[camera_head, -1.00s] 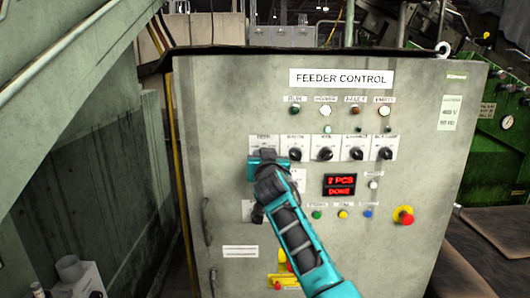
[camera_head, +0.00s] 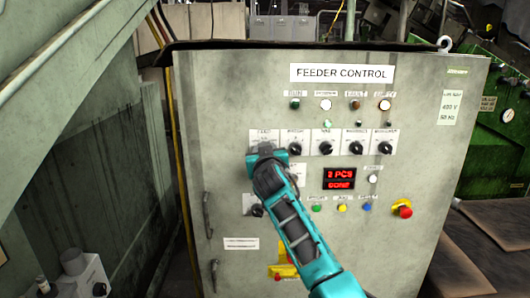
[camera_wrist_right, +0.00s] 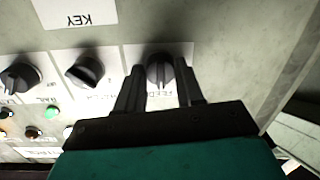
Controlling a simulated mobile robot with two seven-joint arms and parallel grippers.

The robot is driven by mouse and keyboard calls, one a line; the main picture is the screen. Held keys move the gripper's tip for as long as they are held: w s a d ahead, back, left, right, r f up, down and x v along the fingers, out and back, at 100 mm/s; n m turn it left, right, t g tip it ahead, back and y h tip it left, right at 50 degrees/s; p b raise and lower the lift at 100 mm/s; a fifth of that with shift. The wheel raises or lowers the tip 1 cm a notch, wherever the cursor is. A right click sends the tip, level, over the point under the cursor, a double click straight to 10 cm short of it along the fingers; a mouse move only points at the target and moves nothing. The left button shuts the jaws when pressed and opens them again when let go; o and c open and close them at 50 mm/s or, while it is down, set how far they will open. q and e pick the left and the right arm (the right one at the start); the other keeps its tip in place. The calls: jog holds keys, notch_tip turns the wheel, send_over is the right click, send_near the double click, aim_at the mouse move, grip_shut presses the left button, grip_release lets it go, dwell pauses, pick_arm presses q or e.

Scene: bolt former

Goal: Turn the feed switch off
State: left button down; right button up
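The feed switch is a black rotary knob (camera_wrist_right: 160,70) on a white plate marked FEED, shown upside down in the right wrist view. My right gripper (camera_wrist_right: 160,80) is open, with one finger on each side of the knob and a visible gap to it. I cannot tell how deep the fingertips reach around it. In the head view my right gripper (camera_head: 266,152) covers this knob at the left end of the switch row, and only the top of its plate (camera_head: 264,135) shows. My left gripper is not in view.
The feeder control cabinet (camera_head: 420,200) carries more black knobs (camera_head: 326,148) to the right. Below are a red-lit display (camera_head: 341,179) reading 2 PCS DONE, coloured buttons, and a red emergency stop (camera_head: 403,208). A cabinet handle (camera_head: 207,214) is at the left.

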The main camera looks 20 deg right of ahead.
jog(key=o, duration=0.4)
jog(key=shift+c, duration=0.2)
jog(key=v, duration=1.3)
jog(key=s+f+n+g+y, duration=0.2)
jog(key=s+f, duration=0.7)
jog(key=f, duration=0.5)
jog(key=s+f+n+g+y, duration=0.1)
jog(key=s+f+g+y, duration=0.15)
jog(key=s+f, duration=0.85)
jog(key=s+f+g+y, duration=0.1)
jog(key=s+f, duration=0.8)
jog(key=shift+a+f+g, duration=0.3)
jog(key=shift+f+g, duration=0.05)
jog(key=shift+f, duration=0.05)
